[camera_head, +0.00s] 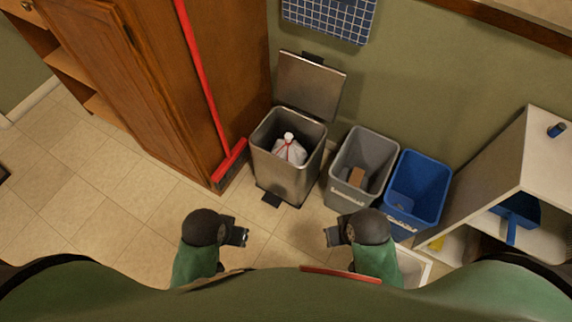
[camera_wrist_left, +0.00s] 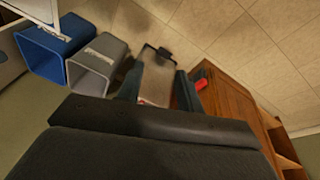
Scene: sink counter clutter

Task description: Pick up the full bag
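The full bag (camera_head: 289,152) is white with a red tie and a knotted top. It sits upright inside the open metal pedal bin (camera_head: 284,180), whose lid (camera_head: 309,86) is raised against the wall. My left gripper (camera_head: 239,236) is in front of the bin, to the lower left, and is apart from it. In the left wrist view its two fingers (camera_wrist_left: 160,88) are spread with nothing held, and the metal bin (camera_wrist_left: 157,80) shows beyond them; the bag is hidden there. My right gripper (camera_head: 332,237) is to the lower right of the bin, touching nothing; its finger gap is unclear.
A grey bin (camera_head: 347,190) with a brown item inside and a blue bin (camera_head: 405,215) stand right of the metal bin. A red broom (camera_head: 205,80) leans on the wooden cabinet (camera_head: 150,90) at left. A white shelf unit (camera_head: 500,170) is at right.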

